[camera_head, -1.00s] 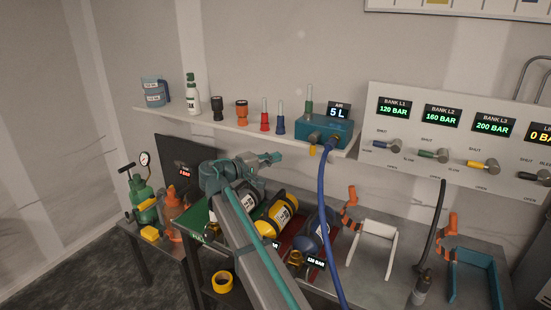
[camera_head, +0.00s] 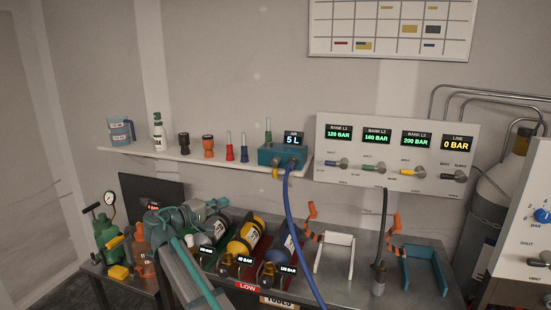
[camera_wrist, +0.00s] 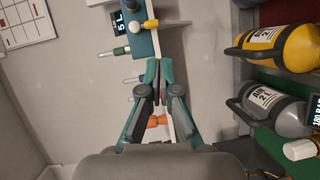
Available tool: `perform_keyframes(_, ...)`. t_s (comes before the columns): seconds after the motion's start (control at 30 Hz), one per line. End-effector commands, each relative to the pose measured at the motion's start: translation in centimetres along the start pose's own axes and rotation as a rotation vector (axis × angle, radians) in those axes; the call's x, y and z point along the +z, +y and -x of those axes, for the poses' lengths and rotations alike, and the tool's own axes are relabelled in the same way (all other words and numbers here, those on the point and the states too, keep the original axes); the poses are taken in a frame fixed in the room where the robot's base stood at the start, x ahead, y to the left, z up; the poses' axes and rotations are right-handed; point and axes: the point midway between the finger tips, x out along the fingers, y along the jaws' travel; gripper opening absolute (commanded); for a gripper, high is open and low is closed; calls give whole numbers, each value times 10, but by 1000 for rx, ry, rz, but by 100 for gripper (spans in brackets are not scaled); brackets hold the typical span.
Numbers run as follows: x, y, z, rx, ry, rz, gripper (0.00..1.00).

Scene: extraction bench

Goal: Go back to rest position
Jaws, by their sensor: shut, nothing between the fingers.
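My gripper (camera_head: 219,205) is at the end of my teal and grey arm, in front of the wall below the shelf. In the wrist view its two fingers (camera_wrist: 159,68) lie together, shut, with nothing between them. It is apart from the blue regulator box (camera_head: 283,156) on the shelf. Beneath and beside my arm are gas cylinders, a grey one (camera_head: 213,233) and a yellow one (camera_head: 246,234). My arm partly hides the left end of the cylinder rack. In the wrist view the yellow cylinder (camera_wrist: 278,47) and grey cylinder (camera_wrist: 276,110) are at the right.
The shelf (camera_head: 170,155) holds a mug, bottle and several small fittings. A blue hose (camera_head: 291,215) hangs down from the box. A valve panel (camera_head: 330,193) is at the right, above a white stand (camera_head: 337,240) and a teal stand (camera_head: 424,268). A green pump (camera_head: 107,233) stands left.

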Motion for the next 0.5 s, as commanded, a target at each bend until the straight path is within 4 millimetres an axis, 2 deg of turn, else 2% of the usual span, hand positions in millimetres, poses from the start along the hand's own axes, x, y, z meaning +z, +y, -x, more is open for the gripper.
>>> perform_keyframes(0.13, 10, -29, 3, -115, 24, -21, 0)
perform_keyframes(0.27, 21, -68, 4, -212, 35, -20, 0)
perform_keyframes(0.37, 34, -101, 2, -285, 32, -15, 0)
perform_keyframes(0.47, 53, -141, -3, -366, 21, -7, 0)
perform_keyframes(0.5, 64, -160, -6, -404, 12, -4, 0)
